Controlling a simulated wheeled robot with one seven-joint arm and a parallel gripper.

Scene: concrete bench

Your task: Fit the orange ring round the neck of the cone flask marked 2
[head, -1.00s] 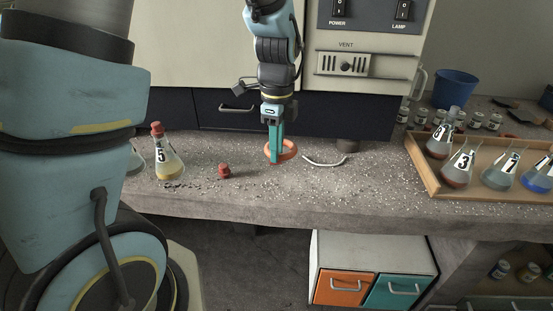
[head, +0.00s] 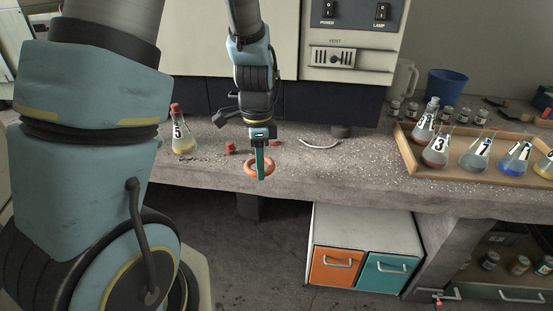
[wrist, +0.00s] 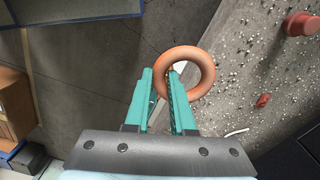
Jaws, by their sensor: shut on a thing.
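My gripper (head: 261,176) is shut on the orange ring (head: 248,168), holding it in the air near the bench's front edge. In the wrist view the fingertips (wrist: 160,72) pinch one side of the ring (wrist: 206,68), with one finger reaching into its hole. The ring is round no flask. Cone flasks stand in the wooden tray at right: one marked 3 (head: 435,157), one that looks like 7 (head: 475,158), a blue one (head: 515,160) with an unclear mark, and a stoppered one (head: 426,123) behind. I cannot tell which is marked 2.
The tray (head: 411,165) has a raised rim. Flask 5 (head: 184,143) with a red stopper stands at left, near a loose red stopper (head: 230,148). A curved white piece (head: 320,144) lies on the bench. A blue pot (head: 446,86) and small jars stand behind the tray.

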